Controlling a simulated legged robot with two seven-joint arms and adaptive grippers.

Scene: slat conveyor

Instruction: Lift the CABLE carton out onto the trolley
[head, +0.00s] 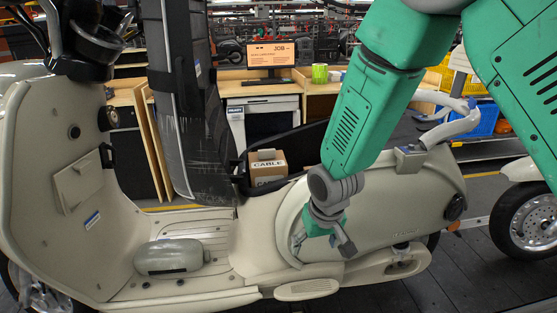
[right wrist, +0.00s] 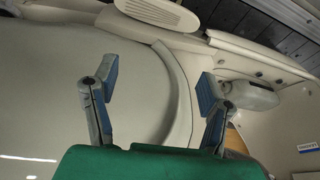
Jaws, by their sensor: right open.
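The CABLE carton (head: 267,167) is a small brown box with a white label. It sits in the dark open bay (head: 305,146) of a cream scooter (head: 375,210), below the raised seat (head: 190,100); its lower part is hidden by the rim. My right gripper (head: 323,243) points down beside the scooter's rear side panel, below and right of the carton. In the right wrist view its two fingers (right wrist: 160,82) are spread with nothing between them, facing the cream panel. The carton cannot be made out there. I cannot identify the trolley. My left gripper is out of view.
A grey rounded case (head: 168,257) lies on the scooter's footboard. The raised seat stands tall just left of the carton. A grab rail (head: 450,122) rises at the scooter's rear. Behind are a desk with a JOB screen (head: 271,54) and blue and yellow crates (head: 483,118).

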